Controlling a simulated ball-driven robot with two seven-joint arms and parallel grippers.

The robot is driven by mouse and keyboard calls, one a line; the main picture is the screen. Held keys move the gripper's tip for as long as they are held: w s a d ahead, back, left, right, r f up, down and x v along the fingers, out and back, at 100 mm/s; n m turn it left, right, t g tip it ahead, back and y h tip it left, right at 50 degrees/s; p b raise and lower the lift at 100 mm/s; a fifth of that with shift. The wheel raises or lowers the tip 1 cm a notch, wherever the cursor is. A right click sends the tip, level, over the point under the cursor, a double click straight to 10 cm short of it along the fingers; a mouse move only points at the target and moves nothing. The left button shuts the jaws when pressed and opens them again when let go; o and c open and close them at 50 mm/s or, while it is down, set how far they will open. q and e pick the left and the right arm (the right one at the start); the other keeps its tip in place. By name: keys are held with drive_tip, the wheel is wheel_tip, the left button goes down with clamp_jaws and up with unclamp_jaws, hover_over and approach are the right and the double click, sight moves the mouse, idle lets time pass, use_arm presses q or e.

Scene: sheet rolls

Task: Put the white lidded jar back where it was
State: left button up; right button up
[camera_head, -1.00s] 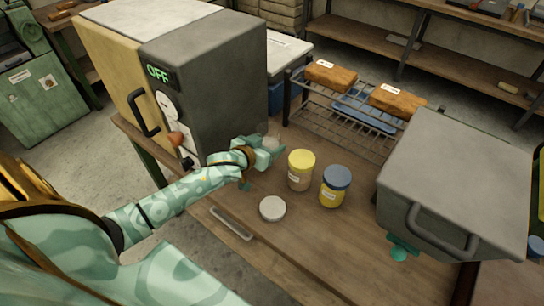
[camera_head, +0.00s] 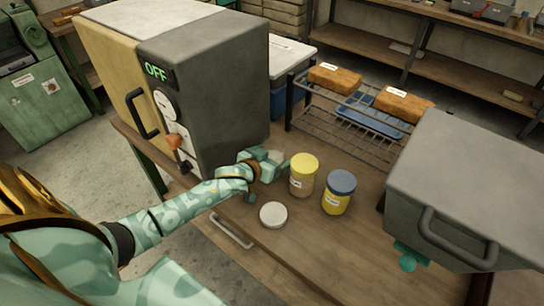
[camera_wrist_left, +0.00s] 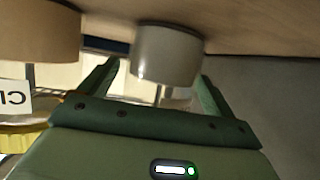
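A flat white round lid or low lidded jar (camera_head: 273,215) sits on the wooden table; I cannot tell which. My left gripper (camera_head: 274,163) is low over the table behind it, left of the yellow-lidded jar (camera_head: 303,176). A pale, whitish vessel (camera_head: 275,155) shows at its fingers, mostly hidden. In the left wrist view, which is upside down, a pale cylinder (camera_wrist_left: 167,55) stands between the spread fingers (camera_wrist_left: 160,85), with a gap at the left finger. A blue-lidded jar (camera_head: 338,192) stands to the right. A teal part of my right gripper (camera_head: 407,257) shows under the grey box's handle; its fingers are hidden.
A large grey machine reading OFF (camera_head: 205,85) stands close behind and left of my left gripper. A wire rack (camera_head: 345,135) with two brown blocks is at the back. A grey box with a handle (camera_head: 470,185) fills the right. The table front is clear.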

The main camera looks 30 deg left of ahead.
use_arm(q)
drive_tip(key=shift+r, duration=0.25)
drive_tip(key=p+v, duration=0.4)
drive_tip(key=v, duration=0.7)
drive_tip(key=shift+s, duration=0.5)
idle(0.4)
